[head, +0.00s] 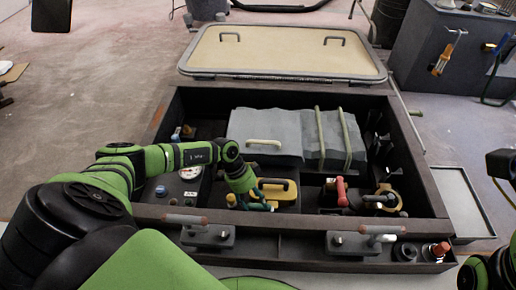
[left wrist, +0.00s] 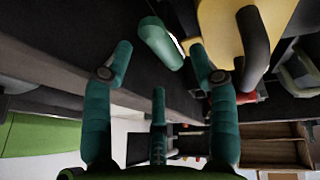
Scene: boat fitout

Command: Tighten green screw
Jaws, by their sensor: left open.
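My left gripper (head: 262,206) reaches down into the dark open box, beside a yellow block with a dark handle (head: 280,187). In the left wrist view its teal fingers (left wrist: 160,72) are spread apart with nothing held between them. A rounded green piece, which looks like the green screw's handle (left wrist: 160,42), lies beyond the fingertips, between the two outer fingers and apart from them. The yellow block (left wrist: 225,28) is to its right. In the head view I cannot make out the green screw near my gripper.
The box's dark front wall (head: 300,222) carries two grey clamps (head: 208,236) (head: 360,244). A beige lid (head: 285,52) lies behind. A red-topped knob (head: 437,250) is at the front right.

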